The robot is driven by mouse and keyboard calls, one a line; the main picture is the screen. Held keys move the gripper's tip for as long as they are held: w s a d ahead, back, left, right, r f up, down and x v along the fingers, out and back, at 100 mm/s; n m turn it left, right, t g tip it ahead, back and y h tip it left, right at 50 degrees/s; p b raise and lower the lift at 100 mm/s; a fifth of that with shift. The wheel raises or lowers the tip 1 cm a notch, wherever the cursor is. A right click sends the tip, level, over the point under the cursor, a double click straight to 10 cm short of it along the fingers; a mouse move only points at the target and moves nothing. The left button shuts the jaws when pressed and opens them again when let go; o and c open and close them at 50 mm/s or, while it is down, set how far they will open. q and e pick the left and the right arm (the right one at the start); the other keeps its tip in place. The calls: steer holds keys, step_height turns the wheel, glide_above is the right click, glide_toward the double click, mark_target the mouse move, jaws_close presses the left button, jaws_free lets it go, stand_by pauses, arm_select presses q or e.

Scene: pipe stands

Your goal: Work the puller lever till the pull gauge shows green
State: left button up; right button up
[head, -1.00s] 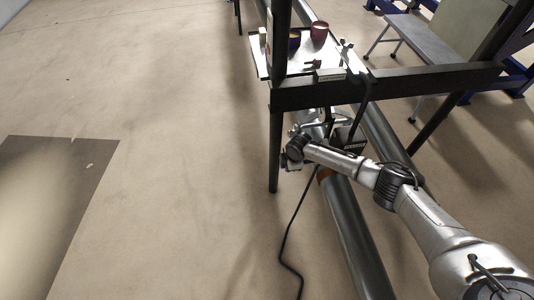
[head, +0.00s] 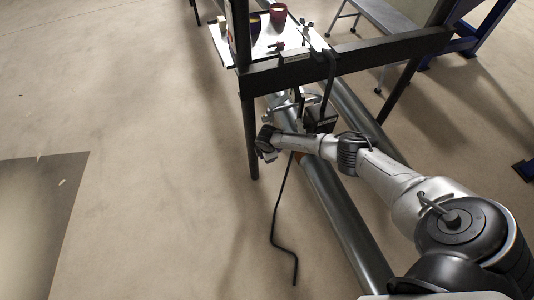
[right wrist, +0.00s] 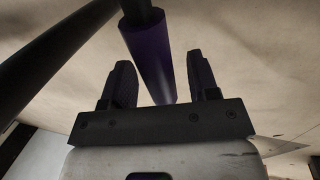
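A purple cylindrical grip on a dark rod (right wrist: 150,50), which looks like the puller lever's handle, shows in the right wrist view. My right gripper (right wrist: 159,78) is open, with the grip's end between its fingers and a gap on each side. In the head view my right arm reaches in from the right, and its gripper end (head: 266,144) is beside the dark post, over the pipes; its fingers are too small to read there. A black box (head: 321,121) sits at the pipe behind the arm. I cannot make out the pull gauge or its colour. My left gripper is out of view.
A dark frame with a post (head: 250,135) and crossbeam (head: 345,58) stands over two long pipes (head: 345,225). A white shelf (head: 262,52) behind it holds a dark red cup (head: 278,16). Open floor lies left.

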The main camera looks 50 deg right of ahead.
steer(key=p+v, duration=0.5)
steer(key=v, duration=0.9)
steer(key=shift+f, duration=0.15)
